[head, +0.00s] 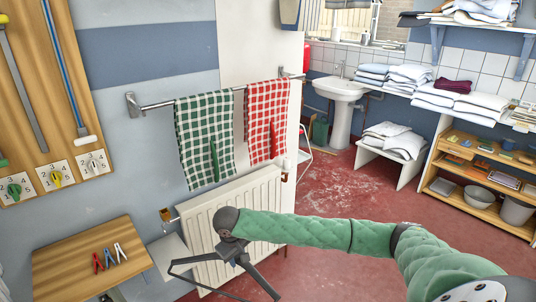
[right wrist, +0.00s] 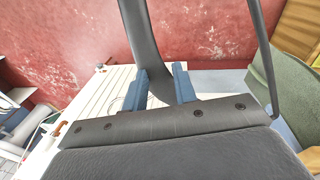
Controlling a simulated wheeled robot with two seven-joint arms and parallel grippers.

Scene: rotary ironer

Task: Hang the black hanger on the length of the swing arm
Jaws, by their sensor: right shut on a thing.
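My right gripper (head: 236,252) reaches in from the right and is in front of the radiator at the lower middle of the head view. It is shut on the black hanger (head: 188,262), whose dark bars spread out below and to the left of the gripper. In the right wrist view, the hanger (right wrist: 146,45) passes between the two blue fingers (right wrist: 160,90). A metal rail (head: 160,105) on the wall, possibly the swing arm, carries a green checked cloth (head: 203,125) and a red checked cloth (head: 267,110). The held hanger is below this rail and apart from it. My left gripper is out of view.
The white radiator (head: 200,232) is on the wall below the cloths. A wooden surface (head: 75,262) with several clothes pegs is at the lower left. A sink (head: 340,95) and shelves (head: 470,165) with linen stand at the back right. The red floor between is open.

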